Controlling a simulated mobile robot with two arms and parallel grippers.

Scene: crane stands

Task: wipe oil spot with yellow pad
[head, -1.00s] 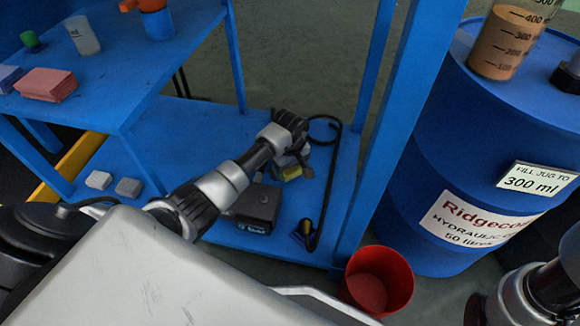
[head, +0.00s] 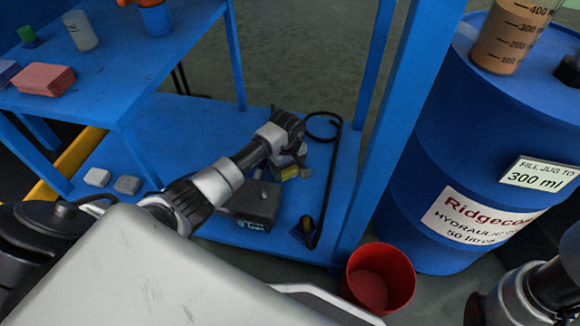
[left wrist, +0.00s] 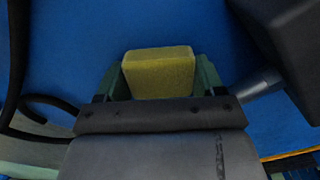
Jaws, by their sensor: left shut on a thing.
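The yellow pad (left wrist: 158,73) is between the green-sided fingers of my left gripper (left wrist: 160,85) in the left wrist view, and the gripper is shut on it. In the head view my left gripper (head: 296,165) is low over the blue lower shelf (head: 190,115), and a small part of the pad (head: 290,173) shows beside it. I cannot tell whether the pad touches the shelf. No oil spot can be made out in either view. Part of my right arm shows at the lower right edge, but its gripper is not in view.
A dark box (head: 252,203) and a black hooked bar (head: 328,180) lie close to my left gripper. A blue post (head: 395,110) rises at the shelf's right. A red bucket (head: 378,282) and a blue drum (head: 425,180) with a jug (head: 505,42) stand beyond.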

